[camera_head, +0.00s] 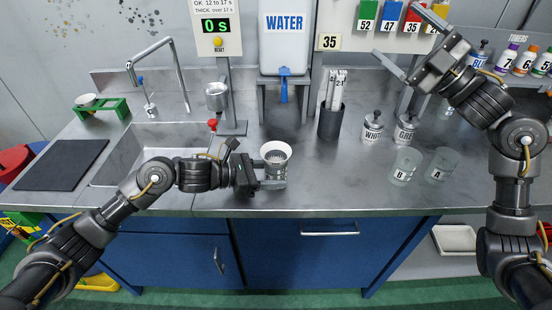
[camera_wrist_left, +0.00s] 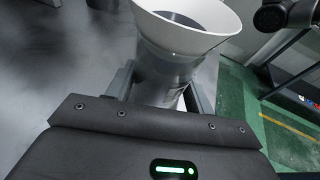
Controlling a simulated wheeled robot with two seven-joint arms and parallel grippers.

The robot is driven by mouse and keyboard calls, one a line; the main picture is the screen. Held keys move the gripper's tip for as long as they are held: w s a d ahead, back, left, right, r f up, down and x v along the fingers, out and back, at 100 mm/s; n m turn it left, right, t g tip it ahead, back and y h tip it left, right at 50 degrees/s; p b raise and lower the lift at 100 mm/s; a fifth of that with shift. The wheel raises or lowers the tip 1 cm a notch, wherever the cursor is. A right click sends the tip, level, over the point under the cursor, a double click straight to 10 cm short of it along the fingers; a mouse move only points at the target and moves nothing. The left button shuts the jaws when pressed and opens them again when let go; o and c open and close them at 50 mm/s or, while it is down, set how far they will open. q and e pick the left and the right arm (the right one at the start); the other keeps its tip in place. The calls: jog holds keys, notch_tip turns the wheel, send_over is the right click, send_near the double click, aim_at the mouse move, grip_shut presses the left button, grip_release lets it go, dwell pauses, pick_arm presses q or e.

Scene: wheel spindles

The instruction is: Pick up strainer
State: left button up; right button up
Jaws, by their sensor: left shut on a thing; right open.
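A strainer (camera_head: 276,151) with a wide white flared rim and a grey inside is at the front of the counter, right of the sink. In the left wrist view its white cone (camera_wrist_left: 190,42) narrows into a pale cylindrical part between the fingers. I cannot tell whether that lower part is the strainer or a cup under it. My left gripper (camera_head: 272,184) is shut around this lower part, and the strainer stands upright. Whether it touches the counter is unclear. My right gripper (camera_head: 395,60) is open and empty, raised at the right above the counter.
The sink (camera_head: 125,155) and a dark mat (camera_head: 62,165) are at left. A metal cup (camera_head: 216,97) hangs at the timer stand, left of the water tank (camera_head: 284,45). A dark holder (camera_head: 330,122), lidded jars (camera_head: 372,128) and clear cups (camera_head: 404,165) stand right. The front middle counter is clear.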

jog(key=s+a+f+m+g+h, duration=0.1)
jog(key=a+f+m+g, duration=0.1)
jog(key=a+f, duration=0.35)
jog(key=s+a+f+m+g, duration=0.1)
jog(key=a+f+m, duration=0.1)
jog(key=f, duration=0.6)
jog(key=m+g+h, duration=0.1)
jog(key=m+g, duration=0.3)
jog(key=m, duration=0.1)
send_near(264, 150)
jog(key=shift+x, duration=4.35)
jog(key=shift+f, duration=0.1)
jog(key=c, duration=1)
